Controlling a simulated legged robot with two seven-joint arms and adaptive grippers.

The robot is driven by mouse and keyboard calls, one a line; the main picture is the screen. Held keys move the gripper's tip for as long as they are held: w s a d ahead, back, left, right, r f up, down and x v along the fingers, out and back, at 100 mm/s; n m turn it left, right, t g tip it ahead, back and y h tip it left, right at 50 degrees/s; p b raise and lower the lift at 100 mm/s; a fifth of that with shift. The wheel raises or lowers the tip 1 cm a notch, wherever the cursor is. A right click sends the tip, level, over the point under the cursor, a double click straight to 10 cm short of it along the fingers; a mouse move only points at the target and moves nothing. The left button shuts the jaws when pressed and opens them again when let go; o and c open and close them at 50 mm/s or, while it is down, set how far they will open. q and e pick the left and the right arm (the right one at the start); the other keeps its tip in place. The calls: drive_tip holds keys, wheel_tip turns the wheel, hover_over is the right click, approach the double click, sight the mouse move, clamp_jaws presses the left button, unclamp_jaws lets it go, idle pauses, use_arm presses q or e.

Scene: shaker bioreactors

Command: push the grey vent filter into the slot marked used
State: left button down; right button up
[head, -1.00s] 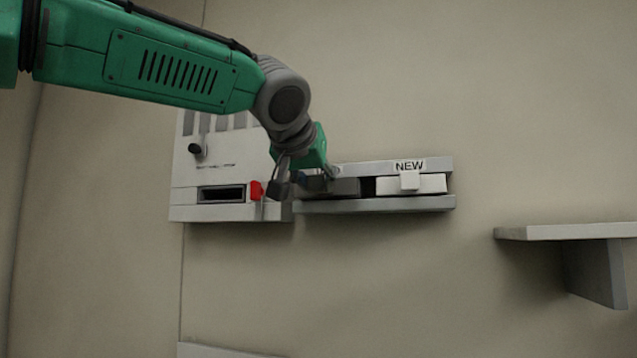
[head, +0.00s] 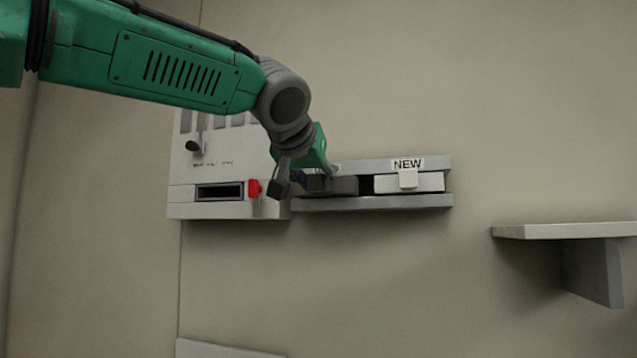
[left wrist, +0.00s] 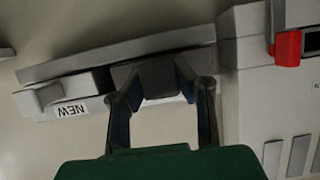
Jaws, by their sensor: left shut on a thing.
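The grey vent filter (head: 345,186) sits in the left part of the wall rack (head: 380,203), low beside the white cartridge. My left gripper (head: 305,183) is at its left end and covers part of it. In the left wrist view the fingers (left wrist: 160,88) are shut on the dark grey block of the filter (left wrist: 158,72). How deep the filter sits in its slot cannot be told. No "used" mark shows; my gripper covers that part of the rack. My right gripper is not in view.
A white cartridge (head: 425,183) with a tab sits in the rack's right part under the label NEW (head: 408,164). A white unit (head: 205,172) with a dark opening and red lever (head: 254,188) adjoins on the left. A wall shelf (head: 560,231) stands right, with clear wall between.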

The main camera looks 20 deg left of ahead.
use_arm(q)
drive_tip(key=shift+w+p, duration=0.4)
drive_tip(key=shift+w, duration=0.3)
drive_tip(key=c, duration=1.3)
unclamp_jaws()
drive_tip(key=shift+o, duration=0.2)
drive_tip(key=shift+a, duration=0.15)
drive_tip(key=shift+s, duration=0.15)
drive_tip(key=v, duration=1.1)
drive_tip(key=shift+s+a, duration=0.2)
drive_tip(key=shift+s, duration=0.1)
drive_tip(key=shift+d+r, duration=0.1)
drive_tip(key=shift+d, duration=0.05)
